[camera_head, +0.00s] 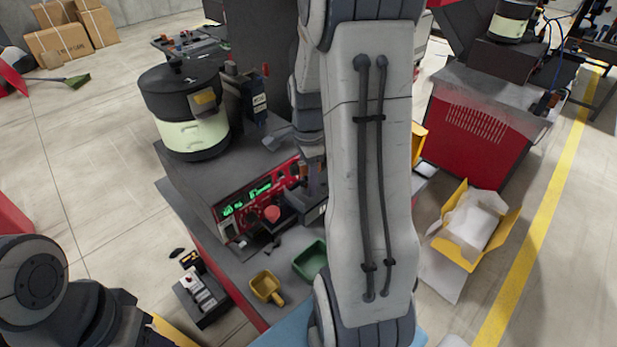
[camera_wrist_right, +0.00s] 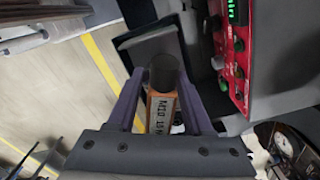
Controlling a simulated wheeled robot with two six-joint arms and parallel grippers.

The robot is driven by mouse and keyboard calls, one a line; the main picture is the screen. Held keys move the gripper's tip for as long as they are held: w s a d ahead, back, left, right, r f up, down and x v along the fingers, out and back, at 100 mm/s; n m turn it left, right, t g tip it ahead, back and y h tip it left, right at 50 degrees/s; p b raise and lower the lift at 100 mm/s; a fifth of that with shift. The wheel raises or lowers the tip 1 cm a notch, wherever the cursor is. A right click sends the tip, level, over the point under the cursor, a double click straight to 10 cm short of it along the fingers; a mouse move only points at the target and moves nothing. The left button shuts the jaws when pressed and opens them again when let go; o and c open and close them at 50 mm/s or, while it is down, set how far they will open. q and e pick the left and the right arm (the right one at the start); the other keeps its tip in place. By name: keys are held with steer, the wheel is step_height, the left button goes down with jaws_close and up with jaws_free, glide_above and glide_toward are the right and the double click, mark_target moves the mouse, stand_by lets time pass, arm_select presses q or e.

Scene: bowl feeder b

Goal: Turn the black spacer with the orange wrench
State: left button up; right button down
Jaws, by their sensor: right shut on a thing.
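The orange wrench (camera_wrist_right: 161,112), with dark lettering along its face, lies between the fingers of my right gripper (camera_wrist_right: 159,88) in the right wrist view. My right gripper is shut on it. A dark round piece (camera_wrist_right: 163,72), which looks like the black spacer, stands at the wrench's far end; whether the wrench's jaw sits around it or only touches it cannot be told. In the head view my right gripper (camera_head: 314,182) is beside the red control panel, partly covered by my right arm. The wrench and spacer are not clear there. My left gripper is out of view.
The bowl feeder (camera_head: 190,135) stands behind the red control panel (camera_head: 258,198) with green displays. An open yellow box (camera_head: 450,247) is at right.

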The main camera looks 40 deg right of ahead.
steer(key=shift+m, duration=1.1)
steer(key=shift+p, duration=0.3)
steer(key=shift+r, duration=0.1)
steer(key=shift+r+p, duration=2.25)
steer(key=shift+r, duration=0.25)
steer(key=shift+f, duration=0.1)
